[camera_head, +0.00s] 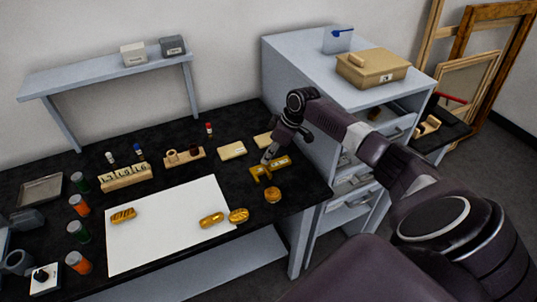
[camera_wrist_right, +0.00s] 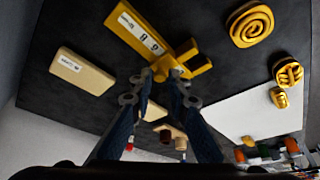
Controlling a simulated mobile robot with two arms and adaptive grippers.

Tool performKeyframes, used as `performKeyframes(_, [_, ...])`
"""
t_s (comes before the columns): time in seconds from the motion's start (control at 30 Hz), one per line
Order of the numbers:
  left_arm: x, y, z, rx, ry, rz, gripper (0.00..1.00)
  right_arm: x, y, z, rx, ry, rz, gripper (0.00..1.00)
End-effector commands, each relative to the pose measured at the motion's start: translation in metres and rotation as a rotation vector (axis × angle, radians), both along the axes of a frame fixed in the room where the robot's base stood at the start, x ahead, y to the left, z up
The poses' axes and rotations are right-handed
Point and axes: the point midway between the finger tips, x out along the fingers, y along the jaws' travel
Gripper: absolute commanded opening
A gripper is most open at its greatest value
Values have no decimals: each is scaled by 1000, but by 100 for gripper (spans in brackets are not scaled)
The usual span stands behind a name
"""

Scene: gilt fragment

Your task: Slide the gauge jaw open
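The yellow gauge (camera_head: 277,163) lies on the black bench near its right end. In the right wrist view its labelled bar (camera_wrist_right: 138,32) runs up to the left, and the forked gauge jaw (camera_wrist_right: 193,63) sits at its lower right end. My right gripper (camera_head: 270,157) reaches down over the gauge from the right. In the wrist view its fingertips (camera_wrist_right: 162,74) are close together on either side of a small yellow part of the jaw and appear to touch it. The fingertips partly hide that part. My left gripper is out of view.
A round coiled gold piece (camera_head: 272,195) lies just in front of the gauge. Cream blocks (camera_head: 232,150) lie behind it to the left. A white sheet (camera_head: 160,240) carries several gold pieces. A grey drawer cabinet (camera_head: 300,70) with open drawers stands right of the bench.

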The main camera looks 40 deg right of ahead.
Motion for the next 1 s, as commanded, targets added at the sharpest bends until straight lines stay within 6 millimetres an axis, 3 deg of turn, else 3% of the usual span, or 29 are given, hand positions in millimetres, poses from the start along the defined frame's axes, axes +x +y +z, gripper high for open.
performKeyframes(0.1, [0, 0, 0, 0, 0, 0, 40, 0, 0, 0, 0, 0, 0, 30])
performKeyframes(0.47, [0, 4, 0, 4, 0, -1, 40, -2, -2, 6, -1, 0, 0, 30])
performKeyframes(1.0, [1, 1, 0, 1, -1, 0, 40, -34, -22, 97, -1, -1, 1, 30])
